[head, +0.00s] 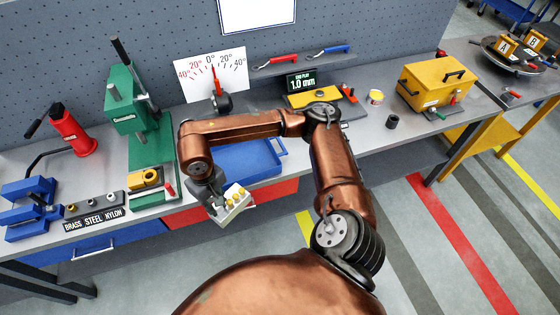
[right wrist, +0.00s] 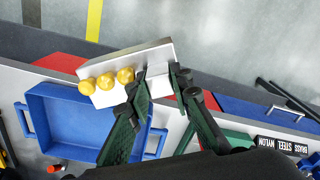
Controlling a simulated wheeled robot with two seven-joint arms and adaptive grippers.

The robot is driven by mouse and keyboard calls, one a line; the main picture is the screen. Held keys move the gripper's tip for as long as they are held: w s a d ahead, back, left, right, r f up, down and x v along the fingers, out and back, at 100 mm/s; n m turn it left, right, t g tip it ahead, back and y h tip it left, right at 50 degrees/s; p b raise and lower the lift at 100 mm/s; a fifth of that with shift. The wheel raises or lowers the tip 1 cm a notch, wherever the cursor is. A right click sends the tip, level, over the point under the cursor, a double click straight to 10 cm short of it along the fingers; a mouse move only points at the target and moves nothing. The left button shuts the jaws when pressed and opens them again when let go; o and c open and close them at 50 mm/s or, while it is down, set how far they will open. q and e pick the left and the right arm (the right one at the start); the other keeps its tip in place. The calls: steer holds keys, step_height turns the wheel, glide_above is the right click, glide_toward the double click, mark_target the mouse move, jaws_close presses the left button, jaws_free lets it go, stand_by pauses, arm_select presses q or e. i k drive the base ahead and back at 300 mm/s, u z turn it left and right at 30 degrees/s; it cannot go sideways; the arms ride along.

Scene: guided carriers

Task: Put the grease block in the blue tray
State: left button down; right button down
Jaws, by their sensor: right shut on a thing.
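The grease block (head: 232,208) is a pale grey block with three yellow caps. My right gripper (head: 216,203) is shut on it and holds it in the air, tilted, by the bench's front edge. In the right wrist view the block (right wrist: 120,72) sits at the tips of my right gripper (right wrist: 158,84), caps to the left. The blue tray (head: 240,172) lies on the bench just behind the block, partly hidden by my right arm. The tray also shows in the right wrist view (right wrist: 40,139), beside the block, its visible floor empty. My left gripper is out of view.
A green press (head: 130,105) stands left of the tray, with a labelled brass, steel and nylon rack (head: 95,207) further left. A dial gauge (head: 220,100) and a yellow gauge box (head: 313,97) stand behind. A yellow toolbox (head: 437,84) is at right.

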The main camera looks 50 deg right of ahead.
mark_target(240, 166)
steer(key=z, duration=0.6)
steer(key=i, duration=1)
